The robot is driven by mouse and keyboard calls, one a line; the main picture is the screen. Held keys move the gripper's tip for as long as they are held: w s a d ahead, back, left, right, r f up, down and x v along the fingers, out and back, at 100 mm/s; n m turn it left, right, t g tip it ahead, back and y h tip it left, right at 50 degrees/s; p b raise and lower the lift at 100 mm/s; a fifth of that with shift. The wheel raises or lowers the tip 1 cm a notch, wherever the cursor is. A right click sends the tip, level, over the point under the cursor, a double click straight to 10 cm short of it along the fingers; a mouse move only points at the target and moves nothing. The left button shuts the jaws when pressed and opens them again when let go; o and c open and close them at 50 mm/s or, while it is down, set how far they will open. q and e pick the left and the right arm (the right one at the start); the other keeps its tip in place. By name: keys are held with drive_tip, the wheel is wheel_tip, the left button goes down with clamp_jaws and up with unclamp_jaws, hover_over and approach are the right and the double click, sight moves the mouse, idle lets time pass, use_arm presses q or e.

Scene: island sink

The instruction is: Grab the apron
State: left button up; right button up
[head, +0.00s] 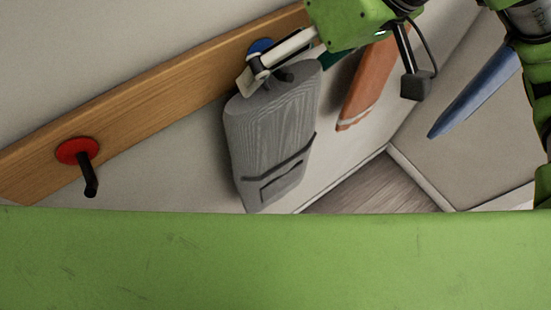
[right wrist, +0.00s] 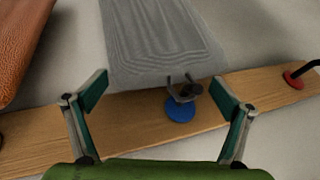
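The grey apron (head: 268,135), with a dark-trimmed pocket low on its front, hangs from a hook with a blue disc on the wooden rail. In the right wrist view, the apron (right wrist: 160,40) hangs from the dark hook prongs by the blue disc (right wrist: 180,108). My right gripper (head: 285,68) is at the apron's top edge, beside the hook. In the right wrist view, the right gripper (right wrist: 160,92) has its two teal-padded fingers wide apart, with the apron's top and the hook between them; nothing is gripped.
The wooden rail (head: 150,103) runs along the wall. A free red-disc hook (head: 78,152) is to the left. An orange hanging item (head: 364,88) and a blue one (head: 473,103) are to the right. The floor (head: 360,188) below looks clear.

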drive_tip(key=shift+d, duration=0.1)
drive_tip(key=c, duration=1.4)
use_arm(q)
drive_tip(key=shift+a, duration=0.3)
drive_tip(key=shift+f, duration=0.15)
use_arm(e)
drive_tip(key=shift+r, duration=0.1)
